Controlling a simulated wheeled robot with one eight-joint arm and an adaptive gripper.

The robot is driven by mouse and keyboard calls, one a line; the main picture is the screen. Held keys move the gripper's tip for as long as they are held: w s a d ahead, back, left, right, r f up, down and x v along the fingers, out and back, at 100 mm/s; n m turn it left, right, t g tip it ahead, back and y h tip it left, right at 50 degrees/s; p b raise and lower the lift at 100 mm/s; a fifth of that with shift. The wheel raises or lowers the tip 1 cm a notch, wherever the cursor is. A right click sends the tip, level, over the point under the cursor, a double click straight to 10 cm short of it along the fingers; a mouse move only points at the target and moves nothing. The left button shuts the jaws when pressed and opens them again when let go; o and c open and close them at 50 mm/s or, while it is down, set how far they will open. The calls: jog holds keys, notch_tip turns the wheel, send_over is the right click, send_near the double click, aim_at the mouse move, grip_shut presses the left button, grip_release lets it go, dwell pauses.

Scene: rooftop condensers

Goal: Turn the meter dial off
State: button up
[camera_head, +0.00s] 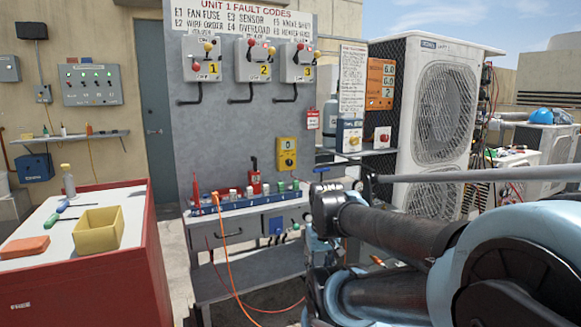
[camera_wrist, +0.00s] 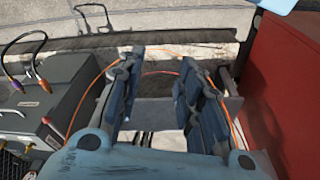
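The yellow meter (camera_head: 287,154) hangs on the grey panel, right of its middle and below the numbered switch boxes. It has a small blue screen at its top and a dark round dial (camera_head: 288,161) below. The dial's exact setting is too small to read. My gripper (camera_wrist: 162,92) is open in the wrist view, its two dark fingers wide apart with nothing held between them. The meter does not show in the wrist view. In the head view my arm is at the lower right, and I cannot make out the fingers there.
A workbench (camera_head: 245,280) with fuses and an orange cable stands below the panel. A red cabinet (camera_head: 110,270) with a yellow bin (camera_head: 98,232) is at left. A condenser (camera_head: 425,120) stands at right. A grey box (camera_wrist: 35,115) with cables is at the wrist view's left.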

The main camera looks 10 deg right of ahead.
jog(key=shift+o, duration=1.8)
jog(key=shift+s+a+r, duration=0.1)
jog(key=shift+s+r, duration=0.15)
jog(key=w+a+r+m+t+y, duration=0.35)
jog(key=w+a+m, duration=0.25)
jog(key=w, duration=0.6)
jog(key=m+t+y, duration=0.2)
jog(key=m+t, duration=1)
jog(key=m, duration=1.2)
send_near(290, 163)
jog(key=shift+g, duration=0.25)
jog(key=x, duration=0.9)
jog(key=shift+d+r, duration=0.1)
jog(key=shift+r, duration=0.1)
